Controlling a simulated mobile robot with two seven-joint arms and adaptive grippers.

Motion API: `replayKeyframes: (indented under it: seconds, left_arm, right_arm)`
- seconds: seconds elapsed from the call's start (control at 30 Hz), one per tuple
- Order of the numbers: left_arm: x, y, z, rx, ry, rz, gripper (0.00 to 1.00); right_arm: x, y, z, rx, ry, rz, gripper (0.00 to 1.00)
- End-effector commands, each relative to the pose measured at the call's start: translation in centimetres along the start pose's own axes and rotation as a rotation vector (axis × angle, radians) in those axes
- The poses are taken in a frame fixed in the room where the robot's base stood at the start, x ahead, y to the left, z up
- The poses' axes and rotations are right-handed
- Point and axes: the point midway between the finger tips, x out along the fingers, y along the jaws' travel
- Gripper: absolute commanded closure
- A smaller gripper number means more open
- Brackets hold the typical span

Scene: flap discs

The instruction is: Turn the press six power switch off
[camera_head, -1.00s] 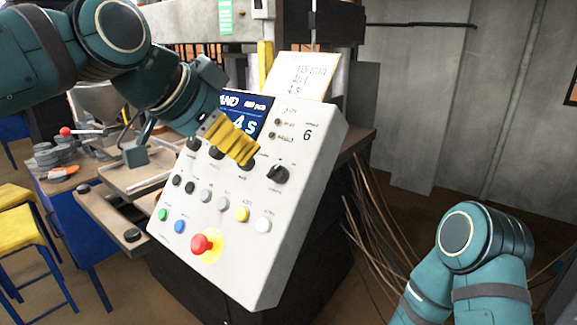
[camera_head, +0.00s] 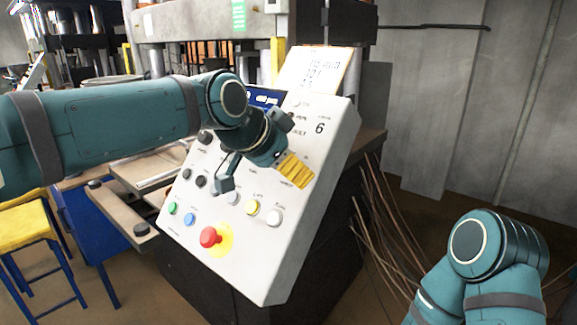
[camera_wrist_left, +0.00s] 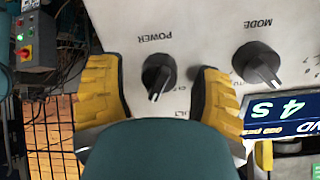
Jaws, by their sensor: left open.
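The white control panel marked 6 (camera_head: 325,150) leans at the centre of the head view. Its power switch is a black rotary knob (camera_wrist_left: 158,74) under the upside-down word POWER in the left wrist view. My left gripper (camera_head: 295,171) is at the panel's upper right and hides that knob in the head view. In the left wrist view my left gripper (camera_wrist_left: 160,92) is open, with one yellow finger on each side of the knob. A gap shows on both sides, so it is not gripped. The knob's pointer slants towards the picture's bottom. My right gripper is out of view.
Beside the power knob is the black MODE knob (camera_wrist_left: 257,62). A red stop button (camera_head: 209,237) and several coloured buttons lie lower on the panel. Cables (camera_head: 385,235) hang to its right. A yellow stool (camera_head: 27,226) stands at the left.

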Motion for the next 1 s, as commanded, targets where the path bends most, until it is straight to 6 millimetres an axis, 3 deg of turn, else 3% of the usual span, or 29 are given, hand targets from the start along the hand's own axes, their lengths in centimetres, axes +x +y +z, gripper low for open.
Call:
replayKeyframes:
  seconds: [0.27, 0.3, 0.47, 0.5, 1.0]
  left_arm:
    - [0.12, -0.01, -0.03, 0.001, 0.001, -0.001, 0.35]
    - [0.11, 0.0, -0.03, 0.001, 0.001, 0.0, 0.4]
    - [0.1, 0.0, -0.02, 0.001, 0.0, 0.0, 0.96]
    - [0.1, 0.0, -0.02, 0.001, 0.001, -0.001, 1.0]
    - [0.04, -0.07, -0.08, -0.111, 0.008, 0.004, 1.0]
  right_arm:
    - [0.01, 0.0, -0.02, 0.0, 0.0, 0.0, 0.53]
    - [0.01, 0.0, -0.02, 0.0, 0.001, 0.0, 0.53]
    - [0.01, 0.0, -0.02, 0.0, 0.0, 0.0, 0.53]
    - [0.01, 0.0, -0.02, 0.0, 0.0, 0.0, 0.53]
    - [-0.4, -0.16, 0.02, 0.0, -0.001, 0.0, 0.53]
